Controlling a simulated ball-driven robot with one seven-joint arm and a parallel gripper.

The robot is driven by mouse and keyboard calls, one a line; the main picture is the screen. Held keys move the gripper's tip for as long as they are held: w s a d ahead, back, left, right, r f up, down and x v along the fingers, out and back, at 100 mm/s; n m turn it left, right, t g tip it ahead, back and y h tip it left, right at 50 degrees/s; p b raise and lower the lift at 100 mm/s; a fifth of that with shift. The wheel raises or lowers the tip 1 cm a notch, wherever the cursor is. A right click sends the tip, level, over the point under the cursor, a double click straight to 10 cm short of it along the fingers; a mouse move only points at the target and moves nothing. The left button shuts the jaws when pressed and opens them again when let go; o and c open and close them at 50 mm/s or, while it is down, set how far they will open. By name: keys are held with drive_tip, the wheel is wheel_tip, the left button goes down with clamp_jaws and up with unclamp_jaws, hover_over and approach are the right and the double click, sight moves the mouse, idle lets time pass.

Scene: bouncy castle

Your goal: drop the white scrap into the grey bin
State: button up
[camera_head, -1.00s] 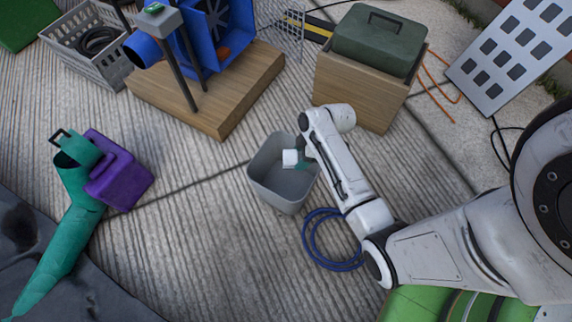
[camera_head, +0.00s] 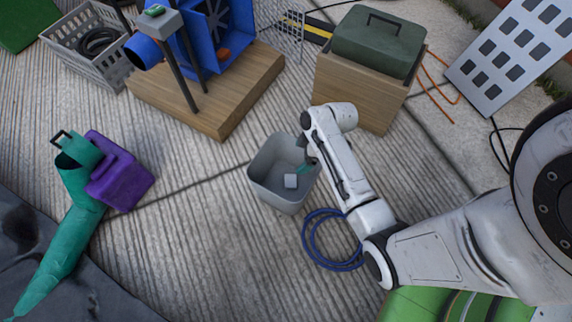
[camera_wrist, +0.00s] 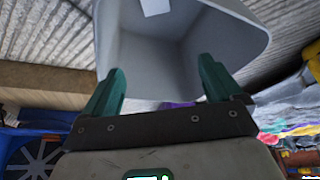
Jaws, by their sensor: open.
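The grey bin (camera_head: 268,190) stands on the ribbed concrete floor in the middle of the head view. The white scrap (camera_head: 291,181) is inside the bin, low down, apart from my gripper. My gripper (camera_head: 305,168) is over the right part of the bin, its teal fingers pointing into the opening. In the wrist view the fingers of my gripper (camera_wrist: 160,88) are spread wide with nothing between them. The bin (camera_wrist: 170,65) fills the space beyond them, and the scrap (camera_wrist: 156,6) is partly cut off at the top edge.
A wooden crate (camera_head: 350,92) with a dark green box (camera_head: 378,45) stands behind the bin. A blue blower (camera_head: 222,35) sits on a wooden platform (camera_head: 215,115). A coiled blue hose (camera_head: 318,250) lies beside the bin. A purple block (camera_head: 120,178) and teal tube stand left.

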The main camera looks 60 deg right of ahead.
drive_tip(key=p+v, duration=0.4)
drive_tip(key=v, duration=0.5)
drive_tip(key=shift+r, duration=0.25)
